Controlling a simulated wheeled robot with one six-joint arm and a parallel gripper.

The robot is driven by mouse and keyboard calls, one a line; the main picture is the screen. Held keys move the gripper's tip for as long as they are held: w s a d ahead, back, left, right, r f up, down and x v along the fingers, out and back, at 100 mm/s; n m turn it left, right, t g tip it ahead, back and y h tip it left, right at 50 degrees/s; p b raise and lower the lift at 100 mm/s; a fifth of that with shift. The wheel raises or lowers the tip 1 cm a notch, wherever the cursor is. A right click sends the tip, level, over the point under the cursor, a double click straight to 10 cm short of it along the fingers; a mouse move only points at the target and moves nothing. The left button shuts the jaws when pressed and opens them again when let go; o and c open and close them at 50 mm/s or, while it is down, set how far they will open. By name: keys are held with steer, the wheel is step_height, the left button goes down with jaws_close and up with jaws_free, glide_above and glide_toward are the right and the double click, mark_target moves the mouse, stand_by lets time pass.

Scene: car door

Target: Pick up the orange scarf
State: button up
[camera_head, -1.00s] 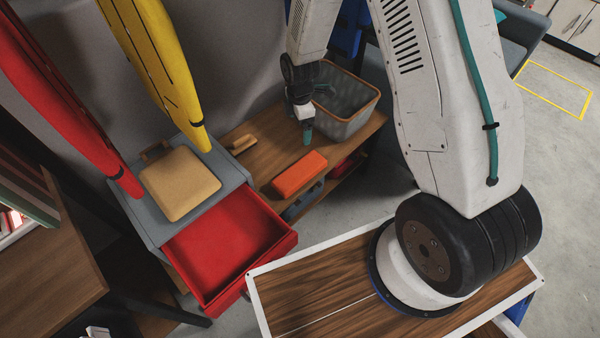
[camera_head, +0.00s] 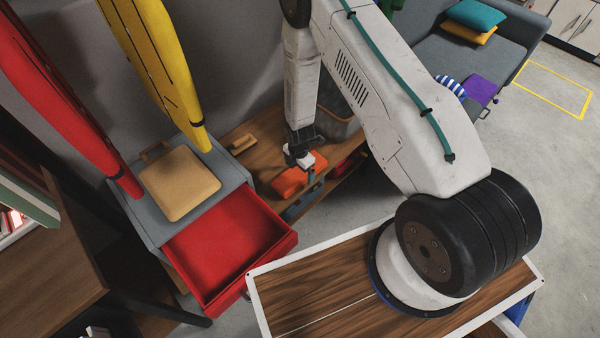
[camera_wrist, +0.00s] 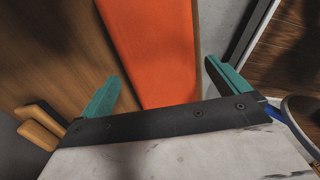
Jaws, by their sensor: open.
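The orange scarf (camera_head: 287,182) is a flat, folded bundle on a low wooden bench (camera_head: 262,158), partly hidden behind my gripper in the head view. My gripper (camera_head: 302,172) hangs over its right part, with teal fingers pointing down. In the wrist view the scarf (camera_wrist: 155,45) is a long orange band running between the two spread fingers of my gripper (camera_wrist: 166,88). The fingers are open, one on each side of it. I cannot tell the exact height of the fingertips above the bench.
A grey basket (camera_head: 338,127) stands behind my gripper on the bench. A wooden brush (camera_head: 243,144) lies at the bench's left end. A grey sofa (camera_head: 425,65) is at the back right.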

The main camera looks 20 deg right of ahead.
steer(key=shift+f, duration=0.85)
steer(key=c, duration=1.1)
steer(key=shift+r, duration=0.15)
